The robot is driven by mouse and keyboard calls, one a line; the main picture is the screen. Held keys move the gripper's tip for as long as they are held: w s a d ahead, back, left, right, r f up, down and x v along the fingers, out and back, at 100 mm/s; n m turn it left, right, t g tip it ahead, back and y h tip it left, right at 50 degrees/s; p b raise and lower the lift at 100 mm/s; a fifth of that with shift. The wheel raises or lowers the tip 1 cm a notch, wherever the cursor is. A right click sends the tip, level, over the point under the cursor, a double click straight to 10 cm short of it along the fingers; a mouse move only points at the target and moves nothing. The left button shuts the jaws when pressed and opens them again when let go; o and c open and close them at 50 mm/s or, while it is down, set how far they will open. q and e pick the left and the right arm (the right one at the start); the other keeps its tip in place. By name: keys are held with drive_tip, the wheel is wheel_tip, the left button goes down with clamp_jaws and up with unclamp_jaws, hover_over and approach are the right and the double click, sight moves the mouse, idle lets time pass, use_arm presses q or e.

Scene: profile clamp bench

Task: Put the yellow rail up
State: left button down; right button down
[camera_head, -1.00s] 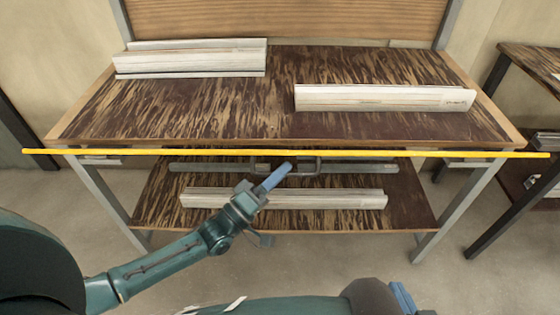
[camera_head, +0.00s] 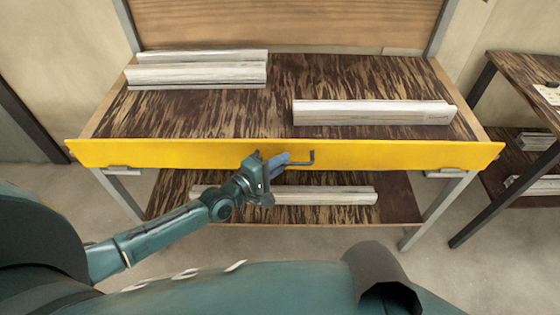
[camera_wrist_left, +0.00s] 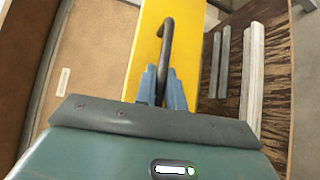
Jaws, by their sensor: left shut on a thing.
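The yellow rail (camera_head: 385,154) is a long flat panel across the front of the bench, its broad face turned toward me in the head view. Its top edge runs along the tabletop's front edge. A dark bent handle (camera_head: 311,158) sits on its middle. My left gripper (camera_head: 284,162) is shut on this handle. In the left wrist view, the fingers (camera_wrist_left: 162,90) close around the dark handle (camera_wrist_left: 166,42), with the yellow rail (camera_wrist_left: 143,50) behind it. My right gripper is not in view.
Pale metal profiles lie on the bench top, a stack at back left (camera_head: 195,72) and one at right (camera_head: 372,112). Another profile (camera_head: 320,195) lies on the lower shelf (camera_head: 400,205). A second table (camera_head: 525,70) stands at the right.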

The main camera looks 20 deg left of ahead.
use_arm(q)
drive_tip(key=shift+w+r+g, duration=0.15)
drive_tip(key=shift+g, duration=0.15)
drive_tip(key=c, duration=1.5)
unclamp_jaws()
drive_tip(key=v, duration=1.3)
drive_tip(key=s+d+f+m+g+y, duration=0.1)
drive_tip(key=s+d+f+m+y, duration=0.1)
drive_tip(key=m, duration=0.6)
drive_tip(key=s+d+f+m+g+y, duration=0.2)
drive_tip(key=s+d+f+m, duration=0.2)
drive_tip(key=s+m, duration=0.4)
drive_tip(key=shift+s+d+f+m+y, duration=0.2)
drive_tip(key=shift+d+f+m+y, duration=0.15)
drive_tip(key=shift+f, duration=0.5)
